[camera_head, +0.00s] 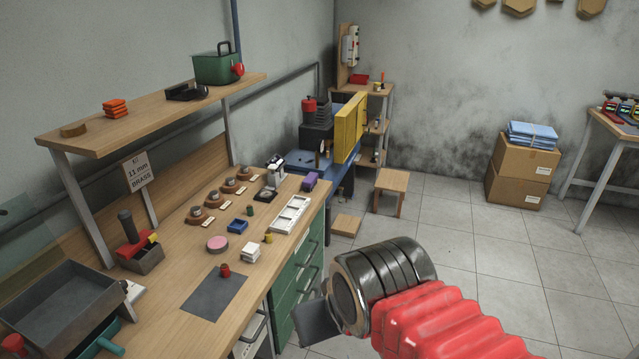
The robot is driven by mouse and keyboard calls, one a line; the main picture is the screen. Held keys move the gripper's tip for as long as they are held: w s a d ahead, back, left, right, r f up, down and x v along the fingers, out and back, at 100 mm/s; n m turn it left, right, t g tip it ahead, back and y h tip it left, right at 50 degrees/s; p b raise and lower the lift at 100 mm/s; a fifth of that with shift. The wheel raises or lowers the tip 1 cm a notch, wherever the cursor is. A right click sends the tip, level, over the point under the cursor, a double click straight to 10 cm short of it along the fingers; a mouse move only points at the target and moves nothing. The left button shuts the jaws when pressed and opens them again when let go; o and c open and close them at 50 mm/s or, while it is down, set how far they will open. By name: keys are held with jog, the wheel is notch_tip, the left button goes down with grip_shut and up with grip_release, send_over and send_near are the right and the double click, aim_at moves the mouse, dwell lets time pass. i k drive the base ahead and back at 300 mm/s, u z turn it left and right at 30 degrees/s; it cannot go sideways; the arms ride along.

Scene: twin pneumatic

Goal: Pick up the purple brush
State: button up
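A small purple block-shaped thing (310,181), which may be the purple brush, sits at the far right corner of the wooden workbench (185,272). Its bristles cannot be made out. My gripper (317,322) is at the lower middle of the picture, in front of the bench's right side and well apart from the purple thing. A dark flat plate shows at its end, beyond the black ribbed cylinder and red bellows of my arm. Its fingers are not clear, so its opening cannot be told. Nothing is seen held.
A white compartment tray (291,214) lies nearer than the purple thing. A black and white device (272,173) stands left of it. Several small parts and a grey mat (214,293) cover the bench. A yellow panel (349,127) rises behind. Floor at right is open.

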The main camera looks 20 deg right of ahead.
aim_at(309, 182)
jog(key=z, duration=1.7)
jog(key=i, duration=2.55)
jog(key=u, duration=0.3)
